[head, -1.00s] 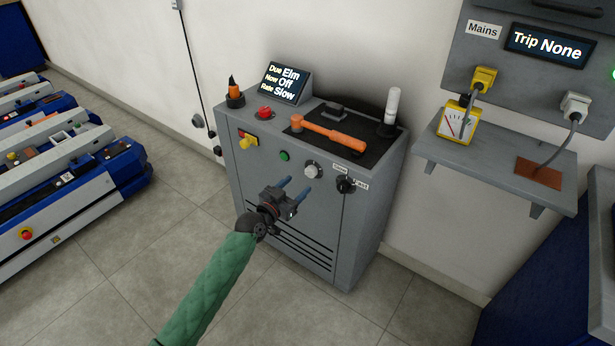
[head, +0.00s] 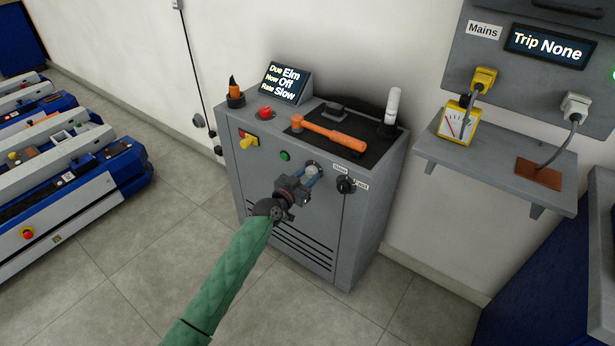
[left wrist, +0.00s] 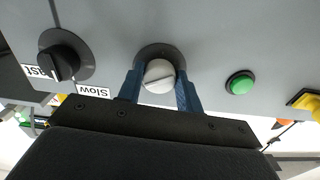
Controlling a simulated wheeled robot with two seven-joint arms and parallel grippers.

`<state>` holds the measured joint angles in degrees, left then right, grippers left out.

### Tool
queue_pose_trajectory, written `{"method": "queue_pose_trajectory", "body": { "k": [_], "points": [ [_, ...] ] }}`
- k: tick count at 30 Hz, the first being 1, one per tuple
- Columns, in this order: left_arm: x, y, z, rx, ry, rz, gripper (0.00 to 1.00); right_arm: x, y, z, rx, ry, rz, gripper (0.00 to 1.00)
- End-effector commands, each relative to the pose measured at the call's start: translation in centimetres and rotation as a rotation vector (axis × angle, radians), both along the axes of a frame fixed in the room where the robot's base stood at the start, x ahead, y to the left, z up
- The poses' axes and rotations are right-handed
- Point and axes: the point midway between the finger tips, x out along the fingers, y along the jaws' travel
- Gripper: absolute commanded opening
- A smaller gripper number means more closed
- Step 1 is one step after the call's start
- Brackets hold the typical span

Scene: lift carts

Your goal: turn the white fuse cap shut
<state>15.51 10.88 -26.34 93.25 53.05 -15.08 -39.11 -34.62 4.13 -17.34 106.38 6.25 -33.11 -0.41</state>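The white fuse cap (head: 313,167) is on the front of the grey cabinet (head: 262,215), right of a green button. In the left wrist view the round cap (left wrist: 159,75) shows a slot lying nearly level, slightly tilted, inside a dark ring. My left gripper (head: 307,177) is at the cabinet front with its blue fingers pointing at the cap. In the left wrist view the fingers (left wrist: 160,88) stand one on each side of the cap, very close to it. They look open around it; contact cannot be made out. My right gripper is not in view.
A black Slow/Fast knob (head: 345,184) sits just right of the cap, the green button (head: 285,155) to its left. A yellow switch (head: 248,141) is farther left. An orange hammer-like tool (head: 330,132) lies on the cabinet top.

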Motion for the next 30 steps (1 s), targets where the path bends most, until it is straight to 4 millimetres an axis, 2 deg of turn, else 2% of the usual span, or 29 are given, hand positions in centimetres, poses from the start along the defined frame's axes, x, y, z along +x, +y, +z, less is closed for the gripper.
{"method": "queue_pose_trajectory", "body": {
  "k": [1,2,14,30],
  "points": [
    [0.0,0.0,0.0,0.0,0.0,0.0,0.18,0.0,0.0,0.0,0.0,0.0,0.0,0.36],
    [0.0,0.0,0.0,0.0,0.0,0.0,0.13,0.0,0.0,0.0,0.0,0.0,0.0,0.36],
    [0.0,0.0,0.0,-0.054,0.039,0.0,0.13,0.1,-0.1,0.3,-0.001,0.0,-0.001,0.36],
    [-0.1,-0.1,0.1,-0.418,0.305,0.0,0.13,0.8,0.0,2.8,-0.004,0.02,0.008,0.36]
  ]
}}
